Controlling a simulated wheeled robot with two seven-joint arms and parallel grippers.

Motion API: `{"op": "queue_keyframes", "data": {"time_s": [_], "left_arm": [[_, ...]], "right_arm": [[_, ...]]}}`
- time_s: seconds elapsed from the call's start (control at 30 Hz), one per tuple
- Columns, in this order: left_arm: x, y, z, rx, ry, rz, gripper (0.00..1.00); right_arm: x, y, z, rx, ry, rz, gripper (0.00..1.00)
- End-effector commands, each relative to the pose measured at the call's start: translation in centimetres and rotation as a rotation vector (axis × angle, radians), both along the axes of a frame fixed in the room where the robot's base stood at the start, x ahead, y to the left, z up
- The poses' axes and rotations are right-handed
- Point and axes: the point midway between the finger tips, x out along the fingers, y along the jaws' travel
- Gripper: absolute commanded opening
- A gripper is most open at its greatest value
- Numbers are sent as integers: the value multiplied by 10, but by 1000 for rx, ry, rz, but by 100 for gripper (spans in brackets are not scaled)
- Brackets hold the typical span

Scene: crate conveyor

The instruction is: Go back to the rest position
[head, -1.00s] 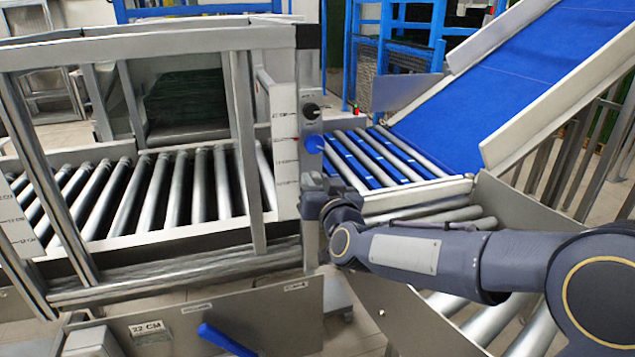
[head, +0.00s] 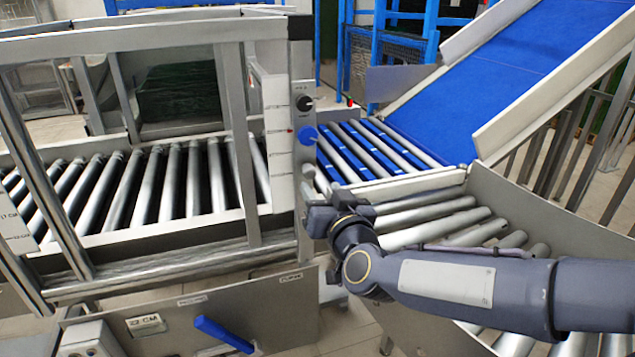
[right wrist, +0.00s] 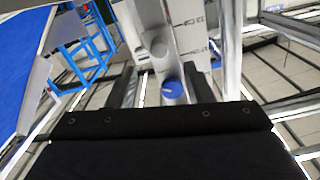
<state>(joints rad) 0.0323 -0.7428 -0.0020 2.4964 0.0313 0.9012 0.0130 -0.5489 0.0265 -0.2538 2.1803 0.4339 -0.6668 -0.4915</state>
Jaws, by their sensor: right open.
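My right gripper (head: 314,207) is near the control post of the conveyor frame, below the blue knob (head: 307,135). In the right wrist view my right gripper (right wrist: 160,84) shows its two dark fingers apart, with nothing between them that it holds. The blue knob also shows in the right wrist view (right wrist: 172,88), beyond the fingers and apart from them. A black knob (head: 304,102) sits above the blue one on the post. My left gripper is in neither view.
A roller conveyor (head: 150,190) runs behind the metal frame (head: 140,52) at left. A blue inclined belt (head: 500,85) rises to the right. Curved rollers (head: 440,222) lie beyond my right arm. A blue lever (head: 222,334) juts out at the lower front.

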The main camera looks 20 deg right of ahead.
Motion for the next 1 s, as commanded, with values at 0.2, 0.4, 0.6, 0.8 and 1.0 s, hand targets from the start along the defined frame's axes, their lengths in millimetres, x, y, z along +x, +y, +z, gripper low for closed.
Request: {"op": "queue_keyframes", "data": {"time_s": [0.2, 0.4, 0.6, 0.8, 1.0], "left_arm": [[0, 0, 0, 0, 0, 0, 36], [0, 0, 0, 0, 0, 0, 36], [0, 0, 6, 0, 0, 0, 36], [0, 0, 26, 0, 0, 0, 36], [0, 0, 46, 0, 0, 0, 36]], "right_arm": [[-4, 0, 0, 0, 0, 0, 47], [-4, 0, 0, 0, 1, 0, 47], [-12, -5, 0, 26, 43, 35, 47], [-72, -13, -16, 121, 291, 204, 47], [-175, -20, -56, 167, 666, 297, 47]]}}
